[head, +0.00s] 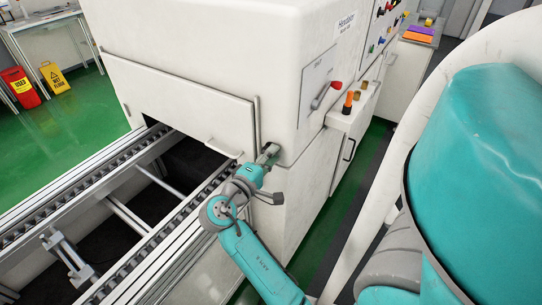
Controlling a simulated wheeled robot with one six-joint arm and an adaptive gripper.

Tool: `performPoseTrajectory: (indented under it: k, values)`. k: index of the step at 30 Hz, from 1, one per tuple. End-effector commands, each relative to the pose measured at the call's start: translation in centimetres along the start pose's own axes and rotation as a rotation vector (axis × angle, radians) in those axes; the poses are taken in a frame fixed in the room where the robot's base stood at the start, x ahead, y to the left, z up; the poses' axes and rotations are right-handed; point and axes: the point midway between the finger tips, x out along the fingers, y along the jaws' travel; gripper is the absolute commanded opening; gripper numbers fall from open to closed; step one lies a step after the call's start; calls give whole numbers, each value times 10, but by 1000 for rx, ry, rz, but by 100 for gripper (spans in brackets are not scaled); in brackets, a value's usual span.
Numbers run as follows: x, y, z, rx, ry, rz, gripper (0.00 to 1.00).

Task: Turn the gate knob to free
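The big white machine housing (300,50) fills the middle of the head view. A hinged gate panel (180,95) with a light handle (224,149) closes its side above the conveyor. My gripper (270,151) is at the lower corner of the housing, just right of that handle. Its fingers are small and partly hidden, so I cannot tell whether they are open or shut. I cannot make out the gate knob for certain; it may be hidden at my gripper. A red-knobbed lever (335,86) sits on a side panel of the housing, apart from my gripper.
The roller conveyor (75,195) runs under the gate, with a metal fixture (66,255) in it. A small ledge with an orange-and-black item (348,101) sticks out at right. A yellow floor sign (55,77) and a red bin (21,88) stand far left on green floor.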

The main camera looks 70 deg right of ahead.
Motion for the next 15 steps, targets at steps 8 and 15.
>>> performPoseTrajectory:
  k: [8, 15]
  values:
    - [0, 1, 0, 1, 0, 1, 40]
    - [-16, 1, -1, 0, 4, 1, 40]
